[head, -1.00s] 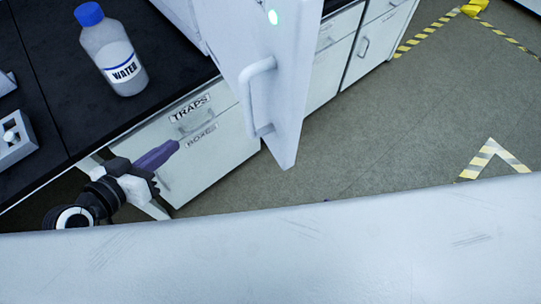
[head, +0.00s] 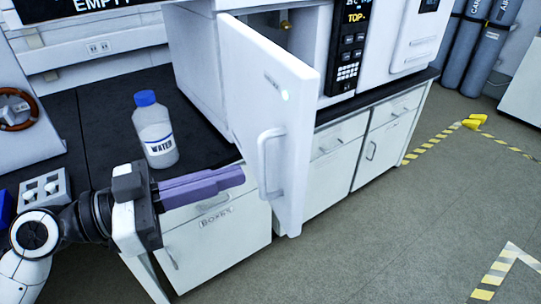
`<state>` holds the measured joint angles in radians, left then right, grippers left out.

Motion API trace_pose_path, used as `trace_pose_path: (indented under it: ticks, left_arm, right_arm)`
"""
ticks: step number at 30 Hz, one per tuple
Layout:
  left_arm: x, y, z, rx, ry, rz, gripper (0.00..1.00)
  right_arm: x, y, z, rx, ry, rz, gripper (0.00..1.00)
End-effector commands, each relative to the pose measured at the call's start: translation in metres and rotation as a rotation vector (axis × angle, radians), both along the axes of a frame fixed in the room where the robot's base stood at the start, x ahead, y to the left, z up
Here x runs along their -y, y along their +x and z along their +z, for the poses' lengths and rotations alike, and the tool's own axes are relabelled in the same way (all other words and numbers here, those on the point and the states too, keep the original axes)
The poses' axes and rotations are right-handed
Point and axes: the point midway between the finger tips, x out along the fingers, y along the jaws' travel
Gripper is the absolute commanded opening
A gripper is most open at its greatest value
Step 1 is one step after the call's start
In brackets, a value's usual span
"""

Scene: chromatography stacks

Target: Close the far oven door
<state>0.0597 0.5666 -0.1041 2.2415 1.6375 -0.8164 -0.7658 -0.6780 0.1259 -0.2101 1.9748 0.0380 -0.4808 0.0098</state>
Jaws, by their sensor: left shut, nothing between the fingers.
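The oven door (head: 265,110) is a white panel with a light-coloured handle (head: 268,160) and a small lit indicator. It stands swung open in the middle of the head view, out past the bench edge. Part of the oven's opening shows behind its top edge. My left gripper (head: 240,176) has purple fingers, shut and empty, pointing right. Its tips are close to the left side of the door in the picture; I cannot tell whether they touch it. My right gripper is not in view.
A water bottle (head: 156,132) with a blue cap stands on the black bench, just behind my left gripper. A control panel (head: 350,50) is right of the opening. Gas cylinders (head: 480,45) stand at the far right.

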Motion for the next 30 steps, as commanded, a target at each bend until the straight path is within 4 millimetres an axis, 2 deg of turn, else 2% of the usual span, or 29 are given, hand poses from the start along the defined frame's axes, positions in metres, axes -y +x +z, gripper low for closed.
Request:
trace_pose_path:
  ticks: [1,6,12,17,30]
  left_arm:
    - [0.011,0.005,0.007,0.001,-0.005,-0.002,0.0]
    - [0.041,0.02,0.005,-0.001,-0.004,0.0,0.0]
    - [0.063,0.03,0.002,-0.002,-0.003,0.001,0.0]
    - [0.069,0.033,0.0,-0.002,-0.001,0.002,0.0]
    - [0.07,0.035,0.0,-0.002,-0.001,0.013,0.0]
  right_arm:
    - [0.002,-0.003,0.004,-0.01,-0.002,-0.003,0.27]
    - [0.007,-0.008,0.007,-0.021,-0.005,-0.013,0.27]
    - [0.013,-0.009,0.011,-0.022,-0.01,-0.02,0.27]
    - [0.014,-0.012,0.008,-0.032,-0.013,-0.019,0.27]
    - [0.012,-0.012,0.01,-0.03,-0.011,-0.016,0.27]
